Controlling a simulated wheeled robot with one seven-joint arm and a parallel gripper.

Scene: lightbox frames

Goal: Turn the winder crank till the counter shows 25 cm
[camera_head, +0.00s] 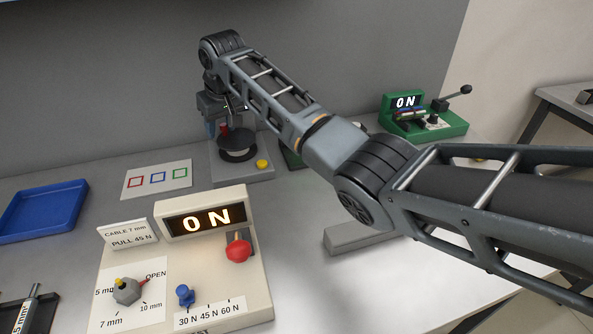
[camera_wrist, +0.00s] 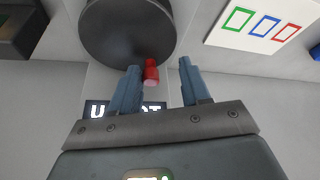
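The winder (camera_head: 258,172) stands at the back of the table, a grey base with a round dark drum (camera_head: 238,147) and a yellow button (camera_head: 262,163). Its red crank knob (camera_head: 224,130) shows beside my gripper (camera_head: 216,108) in the head view. In the wrist view the dark drum (camera_wrist: 125,28) is at the top, and the red knob (camera_wrist: 151,70) lies between the two blue fingers of my gripper (camera_wrist: 159,65), nearer the left one. The fingers are apart. A lit display (camera_wrist: 97,109) behind them is partly hidden; no cm reading is legible.
A cream tester (camera_head: 255,285) showing ON, with a red knob and dial, stands in front. A green device (camera_head: 455,127) also showing ON is at back right. A blue tray (camera_head: 45,207) and a card with coloured squares (camera_head: 157,192) lie left.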

